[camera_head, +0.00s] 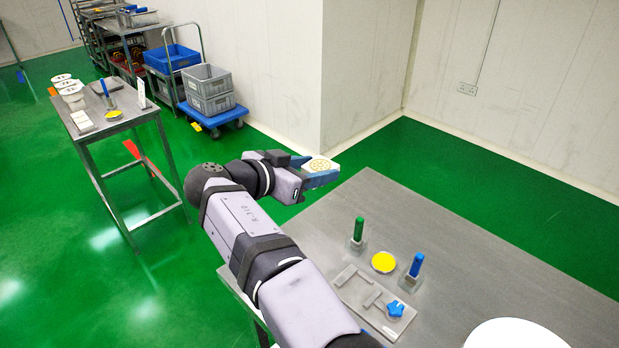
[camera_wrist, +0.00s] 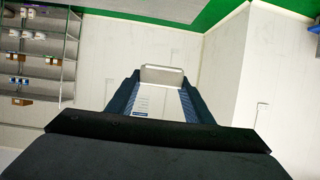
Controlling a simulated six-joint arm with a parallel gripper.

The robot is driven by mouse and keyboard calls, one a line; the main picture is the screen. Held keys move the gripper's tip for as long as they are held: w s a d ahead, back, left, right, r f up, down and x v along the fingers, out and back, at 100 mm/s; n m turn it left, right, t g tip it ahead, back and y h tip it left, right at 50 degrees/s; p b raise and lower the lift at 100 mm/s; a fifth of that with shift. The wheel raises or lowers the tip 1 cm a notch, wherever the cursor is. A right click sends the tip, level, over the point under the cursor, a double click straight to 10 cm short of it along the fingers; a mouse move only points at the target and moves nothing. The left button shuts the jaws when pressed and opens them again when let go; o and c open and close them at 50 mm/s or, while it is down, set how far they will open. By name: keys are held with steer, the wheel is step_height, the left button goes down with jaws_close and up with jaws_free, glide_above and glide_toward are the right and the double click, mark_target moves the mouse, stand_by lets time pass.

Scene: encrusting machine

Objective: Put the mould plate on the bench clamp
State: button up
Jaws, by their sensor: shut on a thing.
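The mould plate (camera_head: 320,164) is a pale plate with a round yellowish pattern on its face. My gripper (camera_head: 318,178) is shut on it and holds it up in the air beyond the bench's far left edge. In the wrist view the plate (camera_wrist: 158,101) sits between the two blue-lined fingers of my gripper (camera_wrist: 160,90). The bench clamp (camera_head: 350,293) appears to be the flat grey base with raised bars and a blue star knob (camera_head: 395,308), on the near part of the bench. It is empty, to the right of my arm and well apart from the plate.
On the steel bench (camera_head: 450,240), a green-handled tool (camera_head: 358,230) and a blue-handled tool (camera_head: 416,265) stand upright in small holders near the clamp, with a yellow disc (camera_head: 383,262) between. A white round thing (camera_head: 515,335) is at the near edge. A side table (camera_head: 140,110) stands left.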

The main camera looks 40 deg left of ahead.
steer(key=shift+w+d+f+b, duration=0.1)
steer(key=shift+d+f+b, duration=0.35)
steer(key=shift+d+b, duration=0.15)
steer(key=d+f+b, duration=0.4)
steer(key=d+f, duration=0.4)
steer(key=f, duration=0.1)
glide_above(352, 296)
step_height(352, 296, down, 9)
steer(key=shift+m+h, duration=0.3)
steer(key=shift+h, duration=0.1)
steer(key=shift+f, duration=3.3)
